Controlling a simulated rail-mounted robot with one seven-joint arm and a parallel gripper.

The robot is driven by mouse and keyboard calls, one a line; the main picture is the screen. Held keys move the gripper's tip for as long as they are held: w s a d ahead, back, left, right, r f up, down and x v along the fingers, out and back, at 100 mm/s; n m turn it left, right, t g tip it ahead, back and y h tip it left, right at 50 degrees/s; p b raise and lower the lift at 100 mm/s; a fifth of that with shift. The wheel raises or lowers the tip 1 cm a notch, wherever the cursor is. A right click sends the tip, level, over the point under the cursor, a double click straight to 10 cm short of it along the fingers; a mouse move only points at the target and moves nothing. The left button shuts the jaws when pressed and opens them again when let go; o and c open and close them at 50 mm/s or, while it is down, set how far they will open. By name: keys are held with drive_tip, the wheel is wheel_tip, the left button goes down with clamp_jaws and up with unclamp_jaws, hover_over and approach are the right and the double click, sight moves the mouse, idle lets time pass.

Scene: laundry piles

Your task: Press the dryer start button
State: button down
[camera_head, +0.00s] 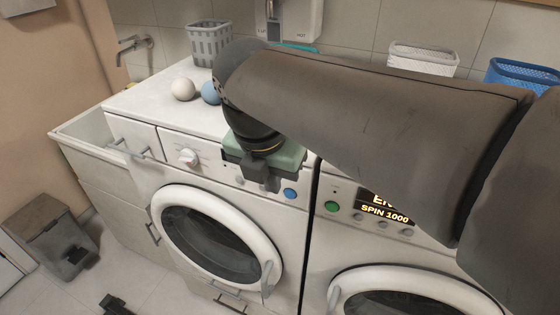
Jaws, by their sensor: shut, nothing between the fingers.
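The left machine (290,240), a white front-loader, has a knob (189,157) and a blue round button (291,194) on its panel. The right machine (325,245) has a green round button (332,207) and a lit display reading "SPIN 1000" (385,213), so the left one appears to be the dryer. My gripper (268,182) is shut and empty. It is in front of the left machine's panel, just left of the blue button. It hides part of the panel. Contact with the panel cannot be told. No button label is readable.
A white ball (184,89) and a blue ball (210,92) lie on the white top, with a grey basket (210,44) behind. White (423,58) and blue (521,76) baskets stand at the back right. Both round doors look closed. A grey bin (52,232) stands on the floor.

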drive_tip(key=w+f, duration=0.1)
drive_tip(key=f, duration=0.2)
drive_tip(key=w+d+f, duration=0.1)
drive_tip(key=w+f, duration=0.1)
drive_tip(key=f, duration=0.1)
drive_tip(key=w+d+f+p, duration=0.1)
drive_tip(key=f, duration=0.2)
drive_tip(key=shift+w+d+f, duration=0.25)
drive_tip(key=shift+w, duration=0.15)
drive_tip(key=shift+w+d, duration=0.2)
drive_tip(key=shift+w, duration=0.25)
drive_tip(key=shift+w+d+p, duration=0.35)
drive_tip(key=shift+w+p, duration=0.1)
drive_tip(key=shift+w, duration=0.25)
drive_tip(key=shift+s+r, duration=0.1)
approach(290, 195)
drive_tip(key=s, duration=0.1)
drive_tip(key=s+a+r, duration=0.1)
drive_tip(key=s, duration=0.1)
drive_tip(key=s+a+r, duration=0.1)
drive_tip(key=shift+s+a+r, duration=0.25)
